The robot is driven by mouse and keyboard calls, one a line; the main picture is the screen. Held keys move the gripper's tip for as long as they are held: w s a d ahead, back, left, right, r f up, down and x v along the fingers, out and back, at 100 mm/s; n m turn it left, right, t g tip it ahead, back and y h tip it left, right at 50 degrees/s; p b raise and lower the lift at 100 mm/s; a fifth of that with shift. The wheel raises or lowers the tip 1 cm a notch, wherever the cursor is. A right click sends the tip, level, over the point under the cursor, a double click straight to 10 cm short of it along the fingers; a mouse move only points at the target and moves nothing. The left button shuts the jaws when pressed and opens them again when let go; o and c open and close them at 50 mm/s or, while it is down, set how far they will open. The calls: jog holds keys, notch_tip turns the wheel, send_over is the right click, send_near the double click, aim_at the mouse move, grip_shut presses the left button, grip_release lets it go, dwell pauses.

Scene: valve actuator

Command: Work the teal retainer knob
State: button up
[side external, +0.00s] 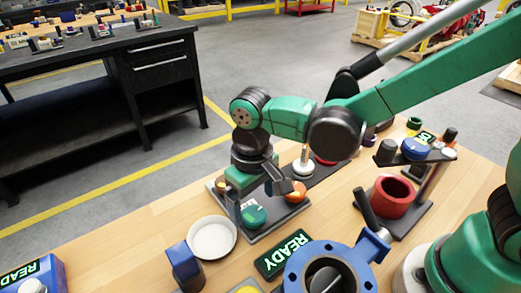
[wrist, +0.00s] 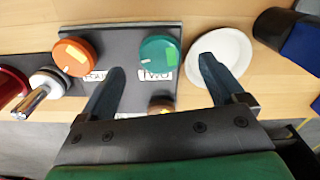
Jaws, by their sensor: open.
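The teal retainer knob (wrist: 158,52) is round, with a light green mark, and sits on a dark plate beside an orange knob (wrist: 75,57). In the side view the teal knob (side external: 254,215) is at the plate's front end, close under my gripper. My gripper (wrist: 160,80) is open and empty; its two fingers spread on either side of the teal knob's line in the wrist view, with the knob ahead of the tips. In the side view my gripper (side external: 262,200) hangs over the plate, and I cannot tell its exact gap to the knob.
A white dish (side external: 212,238) sits next to the plate, near the right finger in the wrist view. A READY sign (side external: 284,253), a blue valve flange (side external: 330,268) and a red cylinder (side external: 391,196) stand nearby. The wooden table's left front is mostly clear.

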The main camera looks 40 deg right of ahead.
jog(key=shift+r, duration=1.3)
jog(key=shift+d+r, duration=0.15)
jog(key=shift+d, duration=0.05)
jog(key=s+d+r+m+t, duration=0.1)
jog(key=d+r+t, duration=0.1)
jog(key=d, duration=0.5)
jog(key=s+d+r+t, duration=0.1)
jog(key=d+r+t, duration=0.2)
jog(key=d+t, duration=0.2)
jog(key=shift+d+m, duration=0.4)
jog(key=shift+d, duration=0.8)
